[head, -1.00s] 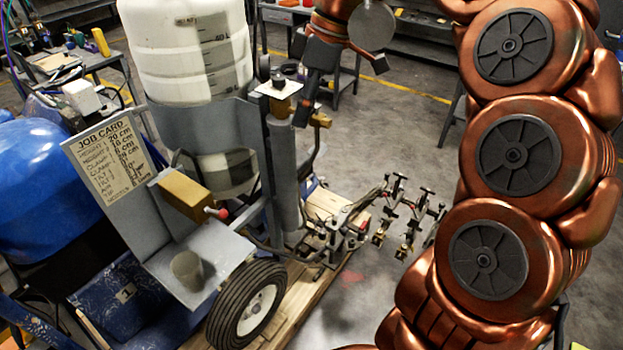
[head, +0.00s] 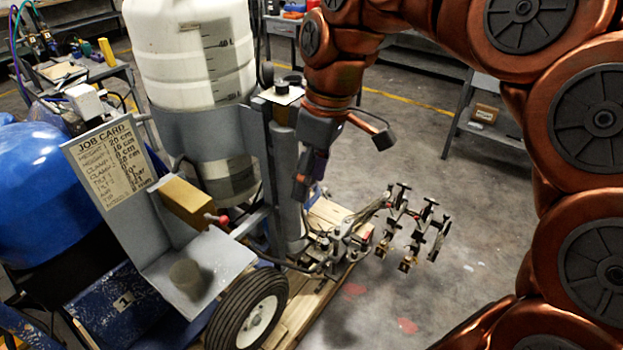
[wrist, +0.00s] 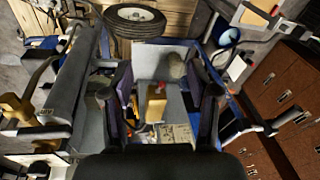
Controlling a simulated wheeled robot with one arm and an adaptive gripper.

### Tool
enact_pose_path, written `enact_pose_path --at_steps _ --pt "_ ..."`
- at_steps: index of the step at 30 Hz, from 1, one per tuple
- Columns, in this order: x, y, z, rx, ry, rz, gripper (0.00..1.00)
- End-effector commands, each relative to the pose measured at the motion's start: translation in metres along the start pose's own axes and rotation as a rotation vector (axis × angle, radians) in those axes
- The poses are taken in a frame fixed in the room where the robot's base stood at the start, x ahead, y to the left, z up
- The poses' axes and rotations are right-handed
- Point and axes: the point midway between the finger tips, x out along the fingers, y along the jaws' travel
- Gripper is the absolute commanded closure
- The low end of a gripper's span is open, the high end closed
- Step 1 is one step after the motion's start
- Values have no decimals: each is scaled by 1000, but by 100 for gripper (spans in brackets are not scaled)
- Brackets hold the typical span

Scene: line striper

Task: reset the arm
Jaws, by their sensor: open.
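My gripper (head: 343,164) is in front of the grey upright post of the line striper in the head view. Its dark fingers are spread with nothing between them. In the wrist view the open fingers (wrist: 162,90) frame the striper's grey tray and a tan block from above, apart from them. My copper arm arches across the top right and right side of the head view. The striper carries a white tank (head: 190,50), a job card (head: 110,160) and a black-tyred wheel (head: 250,312).
Spray nozzles on a bracket (head: 410,230) stick out to the right. A blue rounded tank (head: 40,190) stands left. The concrete floor right of the nozzles looks clear.

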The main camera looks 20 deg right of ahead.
Motion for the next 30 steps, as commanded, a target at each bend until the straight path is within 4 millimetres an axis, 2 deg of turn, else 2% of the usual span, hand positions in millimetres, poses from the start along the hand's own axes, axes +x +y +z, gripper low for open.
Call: enact_pose_path --at_steps 19,23,30 --pt "5 -5 6 25 -11 1 40" --pt "18 -17 21 94 -35 11 40" --pt "62 -49 72 339 -111 45 40"
